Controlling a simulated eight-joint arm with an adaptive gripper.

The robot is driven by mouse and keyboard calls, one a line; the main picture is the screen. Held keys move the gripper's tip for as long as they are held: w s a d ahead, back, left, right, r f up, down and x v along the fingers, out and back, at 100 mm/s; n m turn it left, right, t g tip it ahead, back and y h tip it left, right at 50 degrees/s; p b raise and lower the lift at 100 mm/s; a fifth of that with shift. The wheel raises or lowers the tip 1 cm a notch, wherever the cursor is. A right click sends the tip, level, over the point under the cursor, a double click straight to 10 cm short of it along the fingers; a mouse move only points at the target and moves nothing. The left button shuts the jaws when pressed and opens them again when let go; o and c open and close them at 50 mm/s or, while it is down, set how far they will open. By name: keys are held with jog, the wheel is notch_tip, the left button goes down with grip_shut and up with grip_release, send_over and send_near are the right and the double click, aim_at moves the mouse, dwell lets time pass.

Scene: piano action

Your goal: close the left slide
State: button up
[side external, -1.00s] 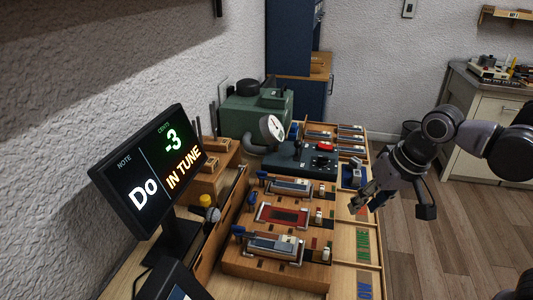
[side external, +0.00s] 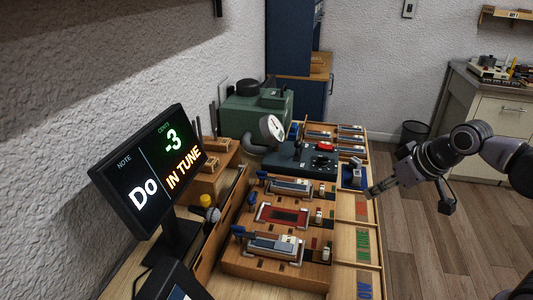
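Three slide stations stand in a row on the wooden bench. The near station (side external: 272,244) holds a grey metal block, with a blue handle (side external: 238,231) at its left end. The middle station (side external: 283,215) has a red bed with no block on it. The far station (side external: 292,186) also holds a grey block. I cannot tell which part is the left slide, or whether it is open. My gripper (side external: 369,194) is above the bench's right edge, apart from all the stations. Its fingers point left and look empty; their gap is too small to judge.
A tray strip with red (side external: 361,208), green (side external: 362,244) and blue (side external: 364,285) labels runs along the bench's right side. A dark control box (side external: 302,160) with a red button and a dial gauge (side external: 272,128) stand behind. A monitor (side external: 150,170) reads "Do -3 IN TUNE".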

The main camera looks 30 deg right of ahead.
jog(key=w+d+r+g, duration=0.1)
jog(key=w+d, duration=0.9)
jog(key=w, duration=0.2)
jog(key=shift+d+r+g, duration=0.15)
jog(key=shift+r+g, duration=0.15)
jog(key=shift+o, duration=0.7)
jog(key=n+g, duration=0.5)
jog(key=n, duration=0.4)
send_over(327, 250)
jog(key=shift+f, duration=5.7)
